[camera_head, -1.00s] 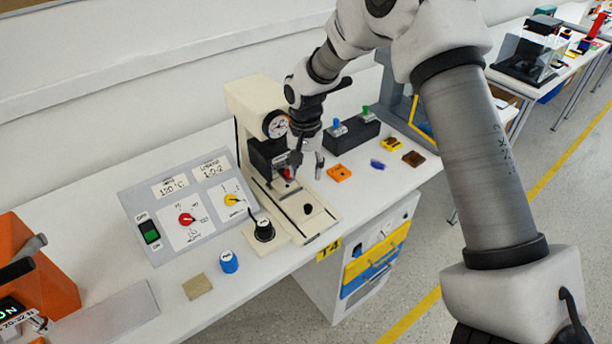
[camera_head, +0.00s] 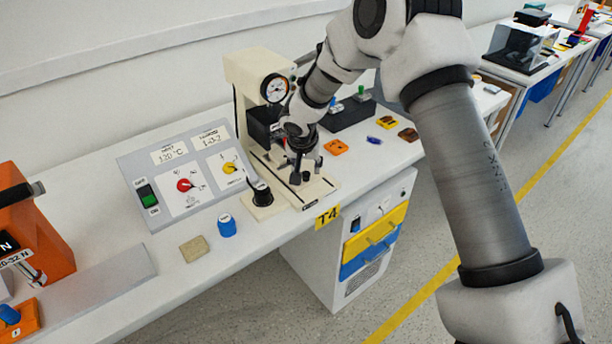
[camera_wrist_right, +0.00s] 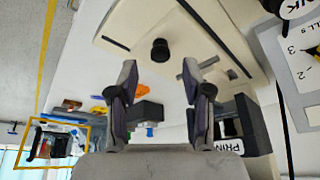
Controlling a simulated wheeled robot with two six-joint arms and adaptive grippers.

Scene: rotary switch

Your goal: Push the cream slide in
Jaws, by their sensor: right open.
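The cream slide (camera_head: 321,187) is the flat cream plate at the foot of the cream press (camera_head: 246,75). In the right wrist view the slide (camera_wrist_right: 125,32) carries a round black knob (camera_wrist_right: 160,49) and dark slots. My right gripper (camera_head: 298,170) is above the slide, pointing down, and hides part of it. In the right wrist view my right gripper (camera_wrist_right: 161,66) is open and empty. Its fingers appear on either side of the knob in the picture; I cannot tell whether they touch it. My left gripper is not in view.
A control panel (camera_head: 160,165) with red and yellow knobs stands left of the press. A black knob (camera_head: 262,192) sits on a cream base beside the slide. A blue cap (camera_head: 227,226) and a tan block (camera_head: 194,249) lie in front. Small orange pieces (camera_head: 335,147) lie to the right.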

